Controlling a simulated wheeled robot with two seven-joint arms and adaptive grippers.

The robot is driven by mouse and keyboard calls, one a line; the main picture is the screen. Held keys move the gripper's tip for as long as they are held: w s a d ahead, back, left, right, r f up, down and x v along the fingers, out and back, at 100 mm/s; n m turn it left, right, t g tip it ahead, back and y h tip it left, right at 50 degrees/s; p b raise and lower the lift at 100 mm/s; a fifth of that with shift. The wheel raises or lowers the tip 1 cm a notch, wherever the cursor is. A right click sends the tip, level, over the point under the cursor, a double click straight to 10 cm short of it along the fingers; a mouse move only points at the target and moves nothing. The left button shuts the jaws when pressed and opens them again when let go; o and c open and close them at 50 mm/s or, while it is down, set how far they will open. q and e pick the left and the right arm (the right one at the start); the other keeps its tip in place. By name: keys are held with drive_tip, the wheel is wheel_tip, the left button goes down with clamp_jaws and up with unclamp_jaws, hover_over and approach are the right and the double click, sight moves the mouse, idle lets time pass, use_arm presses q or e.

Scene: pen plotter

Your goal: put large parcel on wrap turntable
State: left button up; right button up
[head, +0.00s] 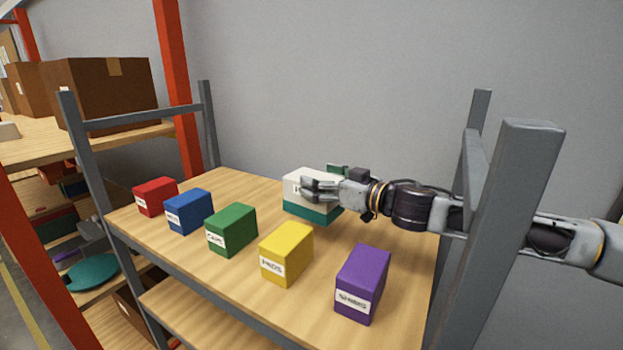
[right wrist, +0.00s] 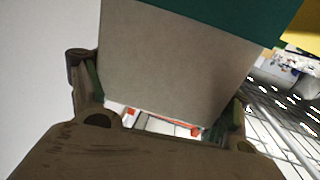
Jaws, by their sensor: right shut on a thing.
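My right gripper (head: 322,187) reaches in from the right in the head view and is shut on a white box with a teal lower part (head: 308,207). The box is at the back of a wooden shelf top; I cannot tell whether it touches the wood. In the right wrist view the box (right wrist: 180,60) sits between the two fingers. Its label is partly hidden by the fingers. No thing is clearly marked as the large parcel, and I cannot make out a wrap turntable. My left gripper is not in view.
Red (head: 155,196), blue (head: 188,211), green (head: 231,229), yellow (head: 287,253) and purple (head: 362,282) labelled boxes line the front of the shelf top (head: 225,185). Grey posts (head: 500,220) rise at its corners. Large brown cartons (head: 100,92) stand on a rack at left.

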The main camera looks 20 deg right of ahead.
drive_tip(key=v, duration=1)
drive_tip(key=shift+f, duration=0.2)
drive_tip(key=shift+s, duration=0.1)
drive_tip(key=shift+d, duration=0.1)
idle(0.7)
